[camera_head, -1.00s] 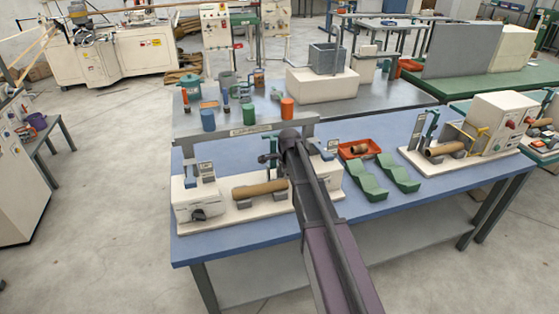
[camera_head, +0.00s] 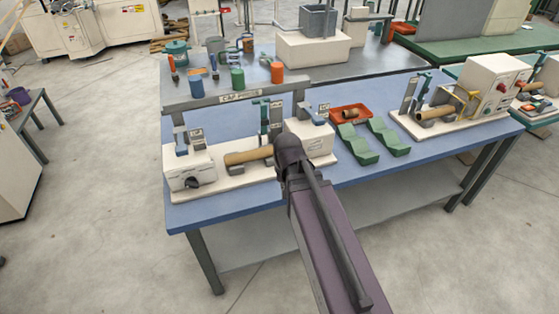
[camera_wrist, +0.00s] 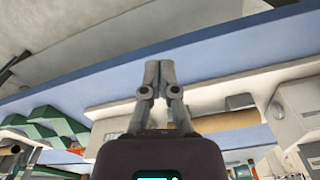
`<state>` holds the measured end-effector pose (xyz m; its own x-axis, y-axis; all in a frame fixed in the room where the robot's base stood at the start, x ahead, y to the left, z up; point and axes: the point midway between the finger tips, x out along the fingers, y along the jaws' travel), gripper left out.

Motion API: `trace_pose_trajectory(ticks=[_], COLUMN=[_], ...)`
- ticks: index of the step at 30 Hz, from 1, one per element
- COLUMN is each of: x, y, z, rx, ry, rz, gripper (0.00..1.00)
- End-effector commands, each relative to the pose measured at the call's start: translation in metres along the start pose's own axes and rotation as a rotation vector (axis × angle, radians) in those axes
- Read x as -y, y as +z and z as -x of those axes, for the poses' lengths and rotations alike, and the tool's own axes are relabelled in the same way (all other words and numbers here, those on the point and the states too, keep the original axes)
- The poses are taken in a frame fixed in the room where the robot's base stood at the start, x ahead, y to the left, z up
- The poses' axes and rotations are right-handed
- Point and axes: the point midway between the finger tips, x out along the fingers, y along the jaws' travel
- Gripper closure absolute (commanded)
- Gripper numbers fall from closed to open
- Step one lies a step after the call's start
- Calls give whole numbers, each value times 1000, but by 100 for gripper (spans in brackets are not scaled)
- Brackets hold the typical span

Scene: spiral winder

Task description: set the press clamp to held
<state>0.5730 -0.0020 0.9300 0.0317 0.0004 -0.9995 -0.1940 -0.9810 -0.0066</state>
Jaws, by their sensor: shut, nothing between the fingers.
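A cream fixture base (camera_head: 222,191) on the blue bench carries a brown tube (camera_head: 247,157) between two cream end blocks. The sign above reads like CAP PRESS (camera_head: 238,97). An upright teal handle (camera_head: 275,113) stands behind the tube beside a grey plate. Blue levers sit on the left block (camera_head: 195,136) and right block (camera_head: 316,112); I cannot tell which part is the press clamp or its setting. My gripper (camera_wrist: 159,68) is shut and empty in the wrist view, near the bench's front edge; my arm hides it in the head view. The tube (camera_wrist: 232,140) shows below it.
Green cradle blocks (camera_head: 357,146) and a red tray (camera_head: 350,113) lie right of the fixture. A second cream machine (camera_head: 493,78) stands at the bench's right end. Coloured cylinders (camera_head: 277,72) stand on the grey table behind. The floor in front is open.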

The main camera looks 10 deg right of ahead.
Motion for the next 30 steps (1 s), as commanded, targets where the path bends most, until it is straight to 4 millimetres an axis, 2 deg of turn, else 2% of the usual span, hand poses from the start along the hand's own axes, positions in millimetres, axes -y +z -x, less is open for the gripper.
trace_pose_trajectory(ticks=[1,7,30], x=[-2,-5,-5], y=[14,34,35], z=[0,1,1], rx=[9,29,32], ry=[2,4,4], rz=[50,177,196], gripper=[100,100,100])
